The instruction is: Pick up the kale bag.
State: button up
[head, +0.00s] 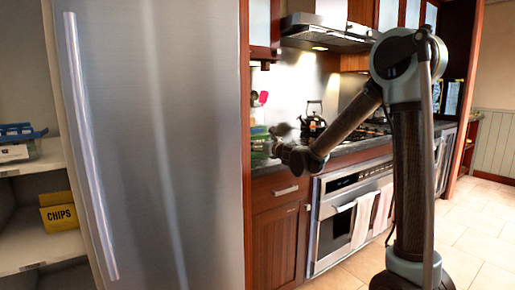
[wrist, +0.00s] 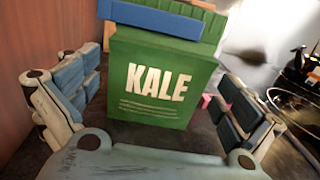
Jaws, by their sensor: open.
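The kale bag (wrist: 158,80) is a green block-like pack with white "KALE" lettering and a blue strip along its top. In the wrist view it stands on a dark countertop, straight ahead between the fingers of my gripper (wrist: 155,105). The gripper is open, with one finger on each side of the bag and visible space on both sides. In the head view my gripper (head: 283,150) is at the counter just past the fridge. There only a bit of green shows beside it, and the bag is mostly hidden.
A reddish-brown wooden panel (wrist: 45,60) rises close on the left in the wrist view. A kettle (head: 313,118) stands on the stove to the right. The steel fridge (head: 200,150) is left of the counter. A yellow chips box (head: 60,213) sits on a shelf.

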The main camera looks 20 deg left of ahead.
jog(key=shift+f+x, duration=0.2)
jog(key=shift+x, duration=1.65)
jog(key=c, duration=1.1)
notch_tip(320, 180, up, 10)
jog(key=shift+r, duration=0.1)
